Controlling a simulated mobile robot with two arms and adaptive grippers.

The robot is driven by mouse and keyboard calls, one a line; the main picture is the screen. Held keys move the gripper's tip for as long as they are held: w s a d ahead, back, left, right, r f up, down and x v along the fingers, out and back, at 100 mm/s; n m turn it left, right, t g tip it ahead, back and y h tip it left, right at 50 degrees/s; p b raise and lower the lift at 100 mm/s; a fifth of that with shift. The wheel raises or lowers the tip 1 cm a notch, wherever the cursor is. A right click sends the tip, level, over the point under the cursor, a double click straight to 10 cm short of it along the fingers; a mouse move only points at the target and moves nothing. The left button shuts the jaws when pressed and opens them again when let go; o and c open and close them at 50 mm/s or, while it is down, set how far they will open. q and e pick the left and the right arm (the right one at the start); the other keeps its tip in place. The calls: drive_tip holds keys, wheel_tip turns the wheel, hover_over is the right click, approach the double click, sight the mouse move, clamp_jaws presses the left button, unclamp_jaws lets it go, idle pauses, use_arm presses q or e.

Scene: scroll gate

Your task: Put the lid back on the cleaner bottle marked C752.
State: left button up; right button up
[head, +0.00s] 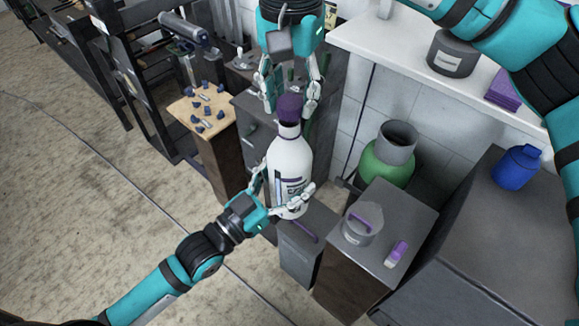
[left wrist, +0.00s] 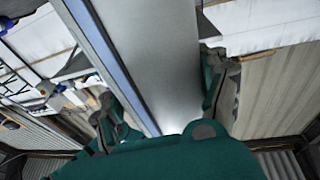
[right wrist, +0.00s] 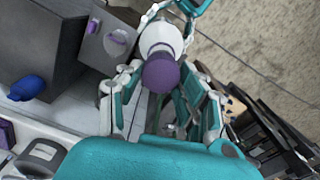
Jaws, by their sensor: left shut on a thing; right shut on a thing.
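The white cleaner bottle (head: 289,163) stands upright in the middle of the head view. Its label is too small to read. My left gripper (head: 283,190) is shut on the lower part of the bottle, whose wall fills the middle of the left wrist view (left wrist: 150,60). The purple lid (head: 290,108) is upright at the top of the bottle neck. My right gripper (head: 290,92) points down from above, shut on the lid. In the right wrist view the lid (right wrist: 160,75) lines up with the white bottle (right wrist: 162,37). I cannot tell whether lid and neck touch.
A grey cabinet top (head: 405,222) at right holds a grey pot (head: 362,226) and a small purple-capped item (head: 396,254). A wooden stand (head: 207,115) with small blue pieces is at left.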

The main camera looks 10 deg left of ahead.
drive_tip(key=shift+s, duration=0.1)
idle(0.4)
drive_tip(key=shift+f, duration=0.8)
drive_tip(key=shift+f, duration=0.55)
